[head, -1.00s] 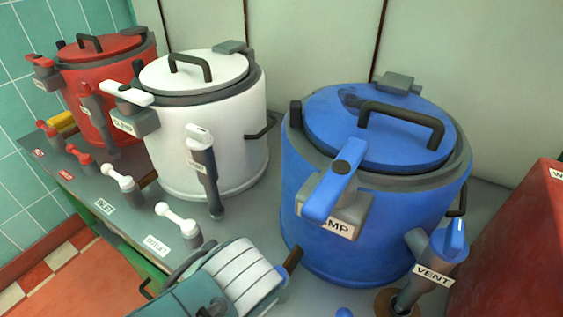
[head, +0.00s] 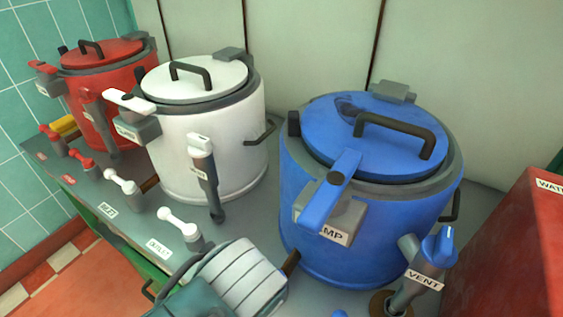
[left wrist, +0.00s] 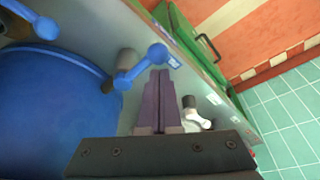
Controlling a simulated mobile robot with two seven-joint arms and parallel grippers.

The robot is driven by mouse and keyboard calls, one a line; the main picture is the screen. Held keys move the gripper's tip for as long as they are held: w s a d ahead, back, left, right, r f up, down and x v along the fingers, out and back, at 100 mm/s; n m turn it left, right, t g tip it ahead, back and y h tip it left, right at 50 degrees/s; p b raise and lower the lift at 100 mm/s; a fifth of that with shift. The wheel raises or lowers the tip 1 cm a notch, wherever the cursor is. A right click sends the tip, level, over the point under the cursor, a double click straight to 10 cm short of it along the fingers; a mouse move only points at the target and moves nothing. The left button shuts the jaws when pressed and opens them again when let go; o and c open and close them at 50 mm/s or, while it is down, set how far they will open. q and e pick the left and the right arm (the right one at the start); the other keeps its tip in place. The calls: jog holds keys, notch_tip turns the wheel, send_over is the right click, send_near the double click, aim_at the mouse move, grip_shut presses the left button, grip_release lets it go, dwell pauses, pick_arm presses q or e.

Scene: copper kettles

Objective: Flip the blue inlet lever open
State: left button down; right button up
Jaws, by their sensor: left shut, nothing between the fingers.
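In the left wrist view a blue lever (left wrist: 143,65) with a ball end stands on a grey post on the counter, in front of the blue kettle (head: 365,220). A small label, too small to read, is beside its ball. My left gripper (left wrist: 160,74) is shut and empty, its purple fingertips close by the ball end; I cannot tell whether they touch. My right gripper is not in view.
A white outlet lever (left wrist: 197,116) is close to the fingers' right. Another blue lever (left wrist: 42,26) is at upper left. The blue kettle's VENT valve (head: 425,270) and a red box (head: 515,250) are at right. The white kettle (head: 215,150) and red kettle (head: 100,100) stand at left.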

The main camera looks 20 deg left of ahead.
pick_arm(q)
jog(key=p+v, duration=0.2)
jog(key=v, duration=0.4)
jog(key=shift+r, duration=0.25)
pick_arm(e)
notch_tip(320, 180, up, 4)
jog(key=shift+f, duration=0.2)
pick_arm(q)
jog(key=shift+p, duration=0.3)
jog(key=s+a+r+m+h+p, duration=0.1)
jog(key=s+a+r+m+p, duration=0.2)
jog(key=r, duration=0.5)
jog(key=s+a+r+m+p, duration=0.25)
jog(key=s+r+p, duration=0.2)
jog(key=r, duration=0.45)
jog(key=s+a+r+m+h+p, duration=0.1)
jog(key=s+a+r+m+p, duration=0.1)
jog(key=r+m+p, duration=0.45)
notch_tip(320, 180, up, 40)
jog(key=n+p, duration=0.2)
jog(key=p, duration=3.4)
jog(key=shift+s+d+t, duration=0.2)
jog(key=shift+s+t, duration=0.15)
jog(key=shift+t, duration=0.05)
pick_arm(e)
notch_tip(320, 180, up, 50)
